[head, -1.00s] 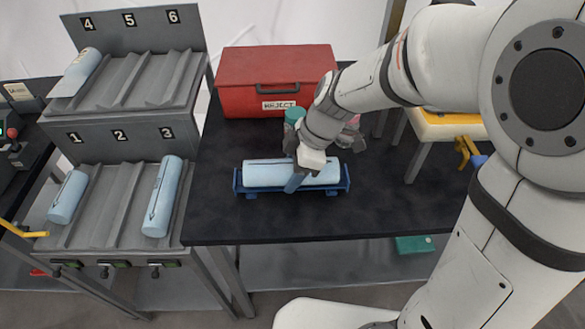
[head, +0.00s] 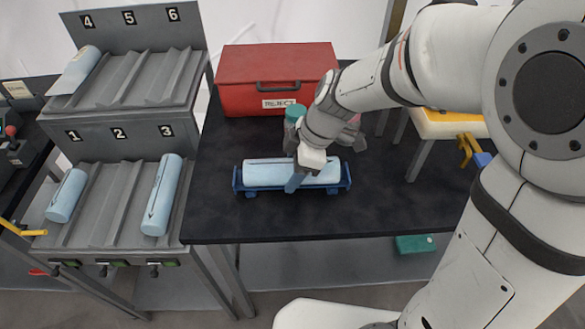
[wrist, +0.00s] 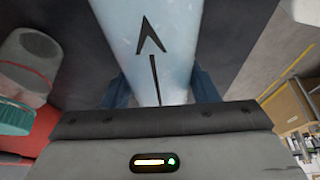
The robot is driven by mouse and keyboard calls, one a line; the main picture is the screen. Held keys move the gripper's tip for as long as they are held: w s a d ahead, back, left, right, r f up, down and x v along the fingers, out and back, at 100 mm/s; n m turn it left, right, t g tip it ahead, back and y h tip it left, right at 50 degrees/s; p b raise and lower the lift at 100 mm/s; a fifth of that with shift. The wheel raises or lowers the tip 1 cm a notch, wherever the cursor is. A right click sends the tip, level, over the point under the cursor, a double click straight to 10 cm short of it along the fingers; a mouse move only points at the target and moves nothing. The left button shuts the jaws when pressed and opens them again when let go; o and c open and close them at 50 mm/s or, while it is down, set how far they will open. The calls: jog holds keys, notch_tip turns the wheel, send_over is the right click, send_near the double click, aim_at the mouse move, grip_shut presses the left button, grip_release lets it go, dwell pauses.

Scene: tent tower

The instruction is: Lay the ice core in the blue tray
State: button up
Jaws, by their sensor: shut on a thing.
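The ice core (head: 265,172) is a pale blue cylinder with a dark line on it. It lies lengthwise in the blue tray (head: 238,186) on the black table. My gripper (head: 299,177) is shut on the core near its right half, with one finger in front of it. The tray's floor and the core's underside are hidden.
A red box marked REJECT (head: 275,80) stands behind the tray. A grey rack (head: 122,195) with numbered slots at left holds other pale blue cores, in slots 1, 3 and 4. Black table (head: 400,205) is clear to the right and in front.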

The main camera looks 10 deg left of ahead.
jog(key=o, duration=1.5)
jog(key=shift+c, duration=0.2)
jog(key=v, duration=0.7)
jog(key=shift+d+r, duration=0.1)
jog(key=shift+r, duration=0.25)
jog(key=s+d+m+t+h+p, duration=0.1)
jog(key=s+d+m, duration=0.3)
jog(key=d+m, duration=0.6)
jog(key=s+d+r+m+t+h+p, duration=0.1)
jog(key=s+d+m+t+h, duration=0.1)
jog(key=d+m, duration=0.8)
jog(key=s+h, duration=0.1)
jog(key=s, duration=0.1)
jog(key=shift+s+r+t+p, duration=0.25)
jog(key=shift+s+t+p, duration=0.05)
